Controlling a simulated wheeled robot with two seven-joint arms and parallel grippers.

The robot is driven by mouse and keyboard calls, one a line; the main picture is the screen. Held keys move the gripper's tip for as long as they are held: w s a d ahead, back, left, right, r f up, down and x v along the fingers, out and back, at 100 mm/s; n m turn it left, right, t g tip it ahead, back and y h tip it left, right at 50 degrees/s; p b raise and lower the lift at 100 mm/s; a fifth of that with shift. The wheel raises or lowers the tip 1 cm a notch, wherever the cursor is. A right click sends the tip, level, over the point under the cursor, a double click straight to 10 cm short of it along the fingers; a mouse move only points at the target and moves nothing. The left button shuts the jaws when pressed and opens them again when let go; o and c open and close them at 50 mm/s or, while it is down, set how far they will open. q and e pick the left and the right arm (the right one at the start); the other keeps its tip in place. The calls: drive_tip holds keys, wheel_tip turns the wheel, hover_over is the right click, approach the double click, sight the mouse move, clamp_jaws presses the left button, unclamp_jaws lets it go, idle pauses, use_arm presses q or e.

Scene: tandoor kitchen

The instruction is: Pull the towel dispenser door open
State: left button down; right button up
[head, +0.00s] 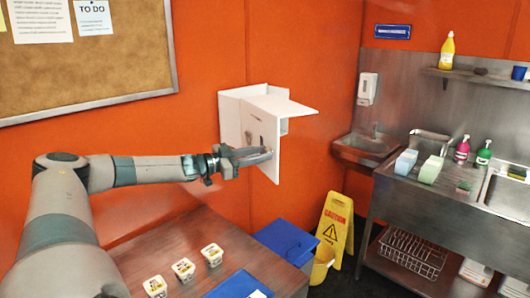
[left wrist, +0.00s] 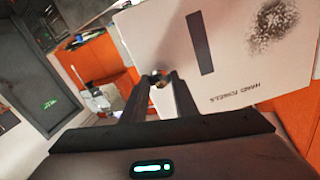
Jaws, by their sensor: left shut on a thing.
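The white towel dispenser (head: 229,112) is fixed to the orange wall in the middle of the head view. In the left wrist view the door (left wrist: 235,75) shows a dark slot, a speckled patch and hand towel lettering. My left gripper (head: 262,155) is at the lower part of the door. In the wrist view its fingers (left wrist: 159,82) are shut on a small brass-coloured knob (left wrist: 158,79), mostly hidden between them. My right gripper is out of view.
A wooden table (head: 165,245) with several small tubs (head: 183,269) and a blue tray (head: 238,285) lies below my arm. A blue bin (head: 287,240) and a yellow caution sign (head: 336,226) stand below the dispenser. A steel sink counter (head: 430,205) is at right.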

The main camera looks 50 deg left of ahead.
use_arm(q)
drive_tip(key=shift+s+a, duration=0.1)
drive_tip(key=shift+s, duration=0.05)
idle(0.3)
drive_tip(key=c, duration=1.4)
unclamp_jaws()
drive_tip(key=shift+s, duration=0.15)
drive_tip(key=b+v, duration=0.6)
drive_tip(key=v, duration=1.1)
